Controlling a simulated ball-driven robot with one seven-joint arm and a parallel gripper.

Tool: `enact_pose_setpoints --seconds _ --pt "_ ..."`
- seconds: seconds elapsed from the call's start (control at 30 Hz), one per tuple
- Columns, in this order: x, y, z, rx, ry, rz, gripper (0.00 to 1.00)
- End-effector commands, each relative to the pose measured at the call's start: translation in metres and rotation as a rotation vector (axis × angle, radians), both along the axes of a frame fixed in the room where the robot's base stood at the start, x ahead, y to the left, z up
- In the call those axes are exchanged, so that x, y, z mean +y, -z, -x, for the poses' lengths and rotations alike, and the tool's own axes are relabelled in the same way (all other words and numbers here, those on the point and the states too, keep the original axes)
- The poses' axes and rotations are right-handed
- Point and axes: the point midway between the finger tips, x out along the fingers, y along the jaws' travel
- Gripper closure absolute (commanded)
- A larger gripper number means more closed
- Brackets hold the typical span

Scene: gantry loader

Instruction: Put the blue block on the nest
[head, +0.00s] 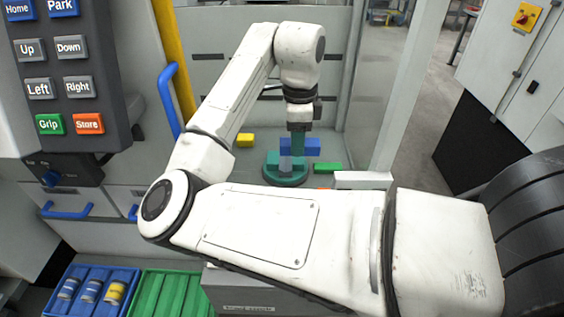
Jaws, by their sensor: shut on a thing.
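My gripper (298,148) points down at the far end of my white arm. It is shut on the blue block (313,147), which shows on both sides of a teal finger. The finger hides the block's middle. Below it is a round teal piece (287,181), which looks like the nest, with a pale grey-blue upright part in its middle. The block appears just above this upright part. I cannot tell whether they touch.
A yellow block (245,140) lies to the left and a green block (327,169) to the right. A white ledge (363,180) stands further right. A button panel (62,75) and blue handle (168,98) are at left. Blue (118,274) and green (146,293) trays sit low left.

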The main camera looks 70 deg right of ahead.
Motion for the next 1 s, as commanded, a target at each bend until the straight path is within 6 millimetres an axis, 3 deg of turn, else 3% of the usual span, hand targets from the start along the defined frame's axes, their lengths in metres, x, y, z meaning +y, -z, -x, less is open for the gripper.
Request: enact_pose_setpoints --seconds 0.03,0.27,0.67,1.0 --pt "0.0 0.011 0.0 0.0 0.0 0.0 1.0" --pt "-0.008 0.021 -0.005 0.001 -0.003 0.002 1.0" --pt "-0.079 0.061 -0.05 0.007 -0.001 -0.001 1.0" --pt "-0.11 0.106 -0.074 0.0 -0.001 -0.001 1.0"
